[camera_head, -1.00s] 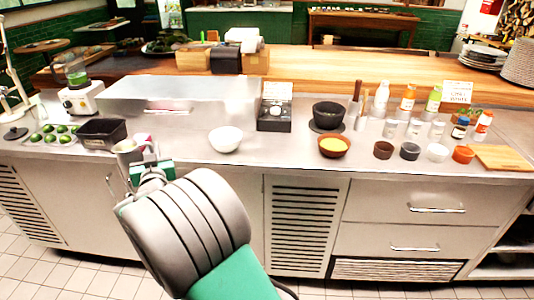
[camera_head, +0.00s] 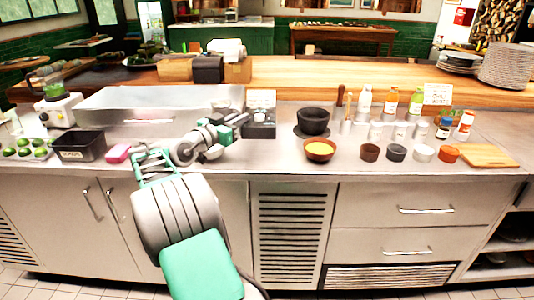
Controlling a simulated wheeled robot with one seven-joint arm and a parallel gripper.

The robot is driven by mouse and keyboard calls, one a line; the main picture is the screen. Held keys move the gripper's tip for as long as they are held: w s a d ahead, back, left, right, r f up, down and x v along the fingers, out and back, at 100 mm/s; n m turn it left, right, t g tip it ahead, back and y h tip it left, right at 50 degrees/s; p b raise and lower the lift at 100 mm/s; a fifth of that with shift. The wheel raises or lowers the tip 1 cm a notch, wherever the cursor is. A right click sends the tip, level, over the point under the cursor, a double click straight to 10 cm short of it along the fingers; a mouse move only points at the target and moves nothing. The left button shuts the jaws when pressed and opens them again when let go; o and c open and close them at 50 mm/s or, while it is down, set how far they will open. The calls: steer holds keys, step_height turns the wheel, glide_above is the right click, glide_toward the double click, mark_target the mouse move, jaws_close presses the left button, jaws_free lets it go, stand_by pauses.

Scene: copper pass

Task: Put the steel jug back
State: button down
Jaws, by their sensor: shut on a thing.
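My gripper (camera_head: 229,129) is over the steel counter (camera_head: 280,155), left of the dark scale-like device and at the end of my bent arm. It is shut, but its fingertips are small and partly hidden by my wrist. The steel jug, seen at the gripper a second ago, cannot be clearly made out now; my wrist and gripper cover that spot. A pale rounded edge (camera_head: 213,153) shows just below the wrist; I cannot tell if it is the white bowl or the jug.
A black bin (camera_head: 80,147) and a pink sponge (camera_head: 118,153) are on the left. The dark device (camera_head: 259,123) stands close right of my gripper. A yellow-filled bowl (camera_head: 320,150), small cups and bottles (camera_head: 389,101) crowd the right. A raised steel box (camera_head: 150,104) is behind.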

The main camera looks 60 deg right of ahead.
steer(key=s+d+f, duration=0.2)
steer(key=d+f, duration=0.1)
steer(key=s+d+f+p, duration=0.1)
steer(key=s+d+f, duration=0.1)
steer(key=s+d, duration=0.1)
steer(key=s+d+f, duration=0.3)
steer(key=shift+d+f, duration=0.2)
steer(key=shift+f, duration=0.1)
steer(key=f, duration=0.2)
steer(key=f+p, duration=0.1)
steer(key=f, duration=0.1)
steer(key=shift+s+d, duration=0.15)
steer(key=shift+d, duration=0.15)
steer(key=shift+f, duration=0.1)
steer(key=c, duration=2)
jaws_free()
steer(key=shift+f+b, duration=0.1)
steer(key=shift+b, duration=0.2)
steer(key=o, duration=0.5)
